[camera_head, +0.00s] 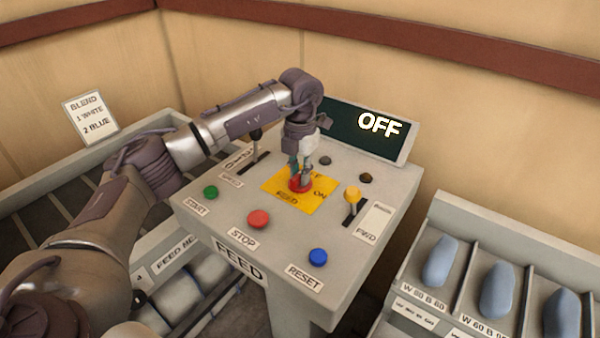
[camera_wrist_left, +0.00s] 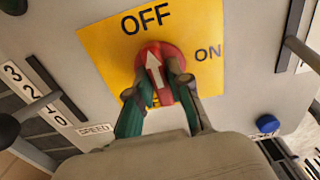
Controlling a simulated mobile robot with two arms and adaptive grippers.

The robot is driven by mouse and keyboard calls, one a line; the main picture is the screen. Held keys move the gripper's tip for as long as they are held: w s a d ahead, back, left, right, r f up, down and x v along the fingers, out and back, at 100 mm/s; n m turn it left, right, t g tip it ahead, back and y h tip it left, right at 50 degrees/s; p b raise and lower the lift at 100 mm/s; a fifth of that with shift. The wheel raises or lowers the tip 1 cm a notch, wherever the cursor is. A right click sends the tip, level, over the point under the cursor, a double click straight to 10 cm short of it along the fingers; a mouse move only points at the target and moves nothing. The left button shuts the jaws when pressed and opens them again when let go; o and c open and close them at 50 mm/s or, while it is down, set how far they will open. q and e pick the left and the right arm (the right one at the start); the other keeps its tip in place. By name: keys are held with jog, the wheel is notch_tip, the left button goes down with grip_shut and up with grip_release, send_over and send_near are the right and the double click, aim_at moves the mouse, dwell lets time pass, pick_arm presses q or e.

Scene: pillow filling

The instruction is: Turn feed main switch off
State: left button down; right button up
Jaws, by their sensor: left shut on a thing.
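The feed main switch is a red rotary knob (camera_head: 300,184) on a yellow plate (camera_head: 318,203) on the grey feed panel (camera_head: 345,262). In the left wrist view the knob (camera_wrist_left: 153,62) has a white arrow pointing up at the word OFF, away from ON at the right. My left gripper (camera_head: 301,180) reaches down from above and is shut on the knob; its fingers (camera_wrist_left: 163,95) sit on both sides of it in the left wrist view. The display (camera_head: 362,130) behind reads OFF. My right gripper is not in view.
The panel also has a green START button (camera_head: 211,192), a red STOP button (camera_head: 259,219), a blue RESET button (camera_head: 318,256), a yellow-topped lever (camera_head: 352,194) and a dark speed lever (camera_head: 256,137). Bins with blue pillows (camera_head: 497,291) stand at the right.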

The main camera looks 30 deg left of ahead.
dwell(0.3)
pick_arm(q)
jog(key=c, duration=1.1)
grip_release()
notch_tip(320, 180, up, 12)
jog(key=shift+r, duration=0.1)
